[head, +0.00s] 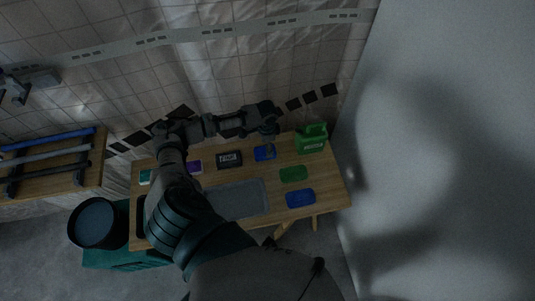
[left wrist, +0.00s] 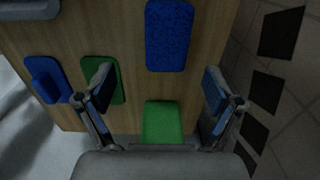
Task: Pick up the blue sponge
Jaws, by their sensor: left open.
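A blue rectangular sponge (head: 265,153) with a rough surface lies flat on the wooden table, left of the green jug (head: 312,138). In the left wrist view the sponge (left wrist: 169,36) is at the top, in line with the space between my fingers and apart from them. My left gripper (head: 269,136) is above the table near the wall side of the sponge. It is open and empty; its two fingers (left wrist: 158,88) are spread wide in the left wrist view. My right gripper is not in view.
A green pad (head: 293,174), another blue piece (head: 300,198) and a grey tray (head: 238,198) lie on the table (head: 332,184). A dark box (head: 229,159) and a purple item (head: 194,167) are left of the sponge. The tiled wall (head: 290,70) stands close behind.

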